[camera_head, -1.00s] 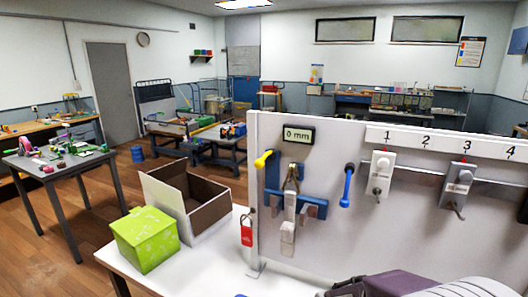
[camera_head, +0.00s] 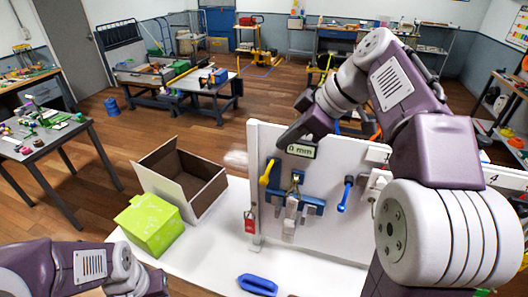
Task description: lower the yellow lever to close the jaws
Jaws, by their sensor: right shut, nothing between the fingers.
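The blue lever (camera_head: 345,194) points down further right. Between them is a blue and metal clamp device (camera_head: 297,201); whether its jaws meet is too small to tell. The display (camera_head: 301,150) above reads 0 mm. My right gripper (camera_head: 283,145) is shut and empty, its dark tip over the panel's top edge, just left of the display and above the yellow lever, apart from the lever. My left arm shows at the lower left; its gripper is out of view.
A green box (camera_head: 150,225) and an open cardboard box (camera_head: 187,180) stand left of the panel. A red tag (camera_head: 250,222) hangs at its left edge. My right arm hides the panel's right part.

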